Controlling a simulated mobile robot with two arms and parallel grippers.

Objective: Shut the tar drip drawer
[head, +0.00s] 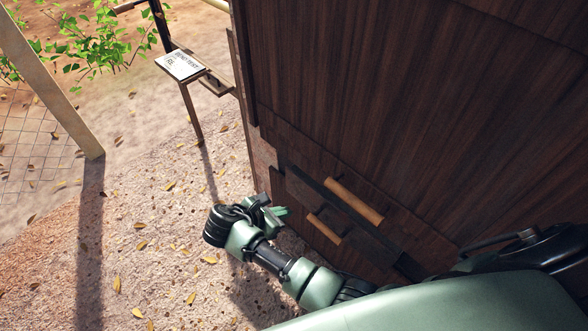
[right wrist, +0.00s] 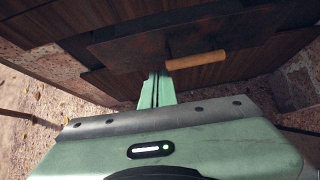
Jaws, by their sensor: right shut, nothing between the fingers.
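A dark wooden cabinet (head: 400,90) fills the right of the head view. Low on its face is a dark grey drawer front (head: 310,190) with a wooden bar handle (head: 354,201). It stands out a little from the wood around it. A second wooden handle (head: 325,228) sits lower. No label shows which one is the tar drip drawer. My right gripper (head: 279,212) is shut and empty, just left of the handles. In the right wrist view its fingers (right wrist: 159,82) point at the grey drawer front (right wrist: 125,50), below and left of a handle (right wrist: 196,60). Contact cannot be told.
A small stand with a white sign (head: 180,65) is beyond the cabinet's left side. A post (head: 55,85) with wire mesh stands at far left. Leaf-strewn gravel (head: 150,220) left of my right arm is open. Brickwork (right wrist: 299,82) borders the right wrist view's right side.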

